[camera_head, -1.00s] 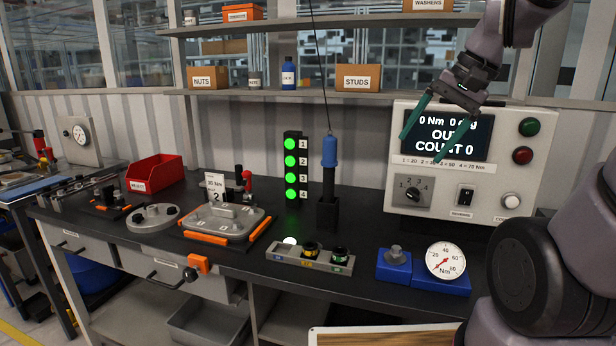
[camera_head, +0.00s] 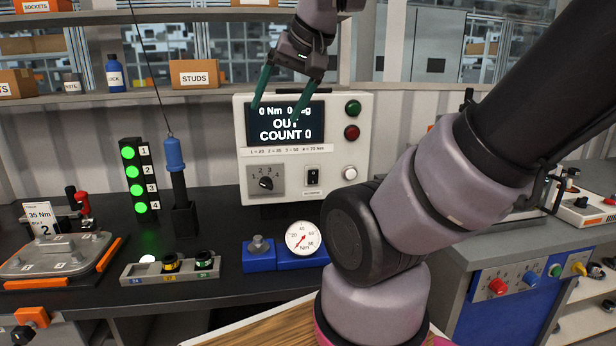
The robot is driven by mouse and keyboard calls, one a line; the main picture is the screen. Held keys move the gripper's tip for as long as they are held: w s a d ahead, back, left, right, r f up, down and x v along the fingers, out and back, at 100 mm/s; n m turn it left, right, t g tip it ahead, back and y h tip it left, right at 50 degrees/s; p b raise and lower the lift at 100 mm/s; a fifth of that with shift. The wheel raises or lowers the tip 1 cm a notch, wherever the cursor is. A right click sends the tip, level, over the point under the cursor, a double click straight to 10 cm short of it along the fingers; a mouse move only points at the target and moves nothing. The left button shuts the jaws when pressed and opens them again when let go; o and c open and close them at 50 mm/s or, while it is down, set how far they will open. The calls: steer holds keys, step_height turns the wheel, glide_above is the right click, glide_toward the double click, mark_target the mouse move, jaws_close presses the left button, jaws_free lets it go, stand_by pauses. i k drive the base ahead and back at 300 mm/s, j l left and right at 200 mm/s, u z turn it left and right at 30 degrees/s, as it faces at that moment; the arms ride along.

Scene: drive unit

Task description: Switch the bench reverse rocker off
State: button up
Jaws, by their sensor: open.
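The rocker (camera_head: 312,177) is a small black switch with a white mark, low in the middle of the white control panel (camera_head: 222,150). The label under it is too small to read surely, and I cannot tell which way it is tipped. My gripper (camera_head: 274,115) has two teal fingers spread apart with nothing between them. It hangs from above in front of the panel's display (camera_head: 286,122), above and left of the rocker in the picture, and appears clear of it.
A rotary knob (camera_head: 266,182) is left of the rocker; a white button (camera_head: 350,174) is right of it. Green (camera_head: 353,108) and red (camera_head: 352,132) buttons sit higher. A dial gauge (camera_head: 304,237) stands below.

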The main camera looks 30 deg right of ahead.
mark_target(313, 175)
steer(key=z, duration=0.7)
steer(key=l+u, duration=0.1)
steer(key=k+l, duration=0.1)
steer(key=k, duration=0.55)
steer(key=i+j+z, duration=0.25)
steer(key=j, duration=0.3)
steer(key=i+j+z, duration=0.25)
steer(key=j, duration=0.4)
steer(key=i, duration=0.1)
